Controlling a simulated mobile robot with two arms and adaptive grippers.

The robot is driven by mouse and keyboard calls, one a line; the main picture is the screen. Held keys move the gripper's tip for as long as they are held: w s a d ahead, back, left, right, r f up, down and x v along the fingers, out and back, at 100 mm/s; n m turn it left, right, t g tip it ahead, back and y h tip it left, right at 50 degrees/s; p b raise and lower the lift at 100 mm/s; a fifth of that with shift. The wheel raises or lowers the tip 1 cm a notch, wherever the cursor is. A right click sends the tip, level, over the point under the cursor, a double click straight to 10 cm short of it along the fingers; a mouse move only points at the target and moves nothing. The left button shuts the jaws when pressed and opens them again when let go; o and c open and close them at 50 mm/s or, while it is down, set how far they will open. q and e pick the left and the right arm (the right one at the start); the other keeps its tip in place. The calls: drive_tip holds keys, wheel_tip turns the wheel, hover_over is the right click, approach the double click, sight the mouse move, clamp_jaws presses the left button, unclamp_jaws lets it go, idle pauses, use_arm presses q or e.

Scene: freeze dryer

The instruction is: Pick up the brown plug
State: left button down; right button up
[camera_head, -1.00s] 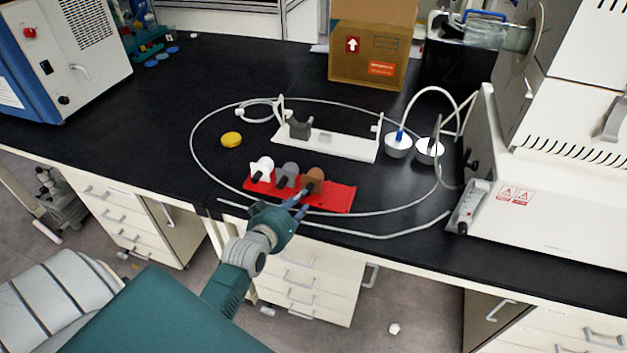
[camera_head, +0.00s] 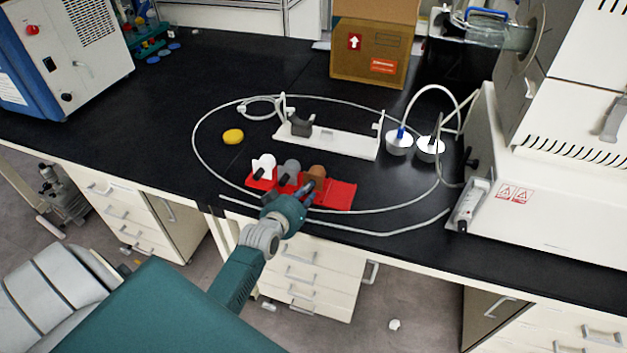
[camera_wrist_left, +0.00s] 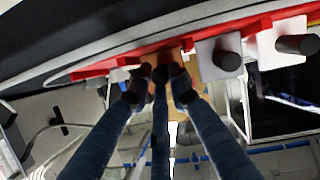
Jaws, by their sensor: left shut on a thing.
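The brown plug (camera_head: 317,172) stands at the right of a row of plugs on the red rack (camera_head: 340,195). My left gripper (camera_head: 309,189) reaches it from the front edge of the bench and is shut on it. In the left wrist view the blue fingers of my left gripper (camera_wrist_left: 160,80) close around the dark stub of the brown plug (camera_wrist_left: 192,65), and its brown body shows behind them. A grey plug (camera_head: 290,169) and a white plug (camera_head: 264,166) stand to its left on the rack. My right gripper is not in view.
A looped grey tube (camera_head: 195,150) lies around the rack. A white stand (camera_head: 340,146) and two round stoppers with tubing (camera_head: 399,147) are behind it. A yellow disc (camera_head: 233,136) lies to the left. The left bench top is mostly clear.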

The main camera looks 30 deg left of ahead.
use_arm(q)
wheel_tip(320, 180, up, 20)
idle(0.6)
drive_tip(key=shift+f, duration=0.1)
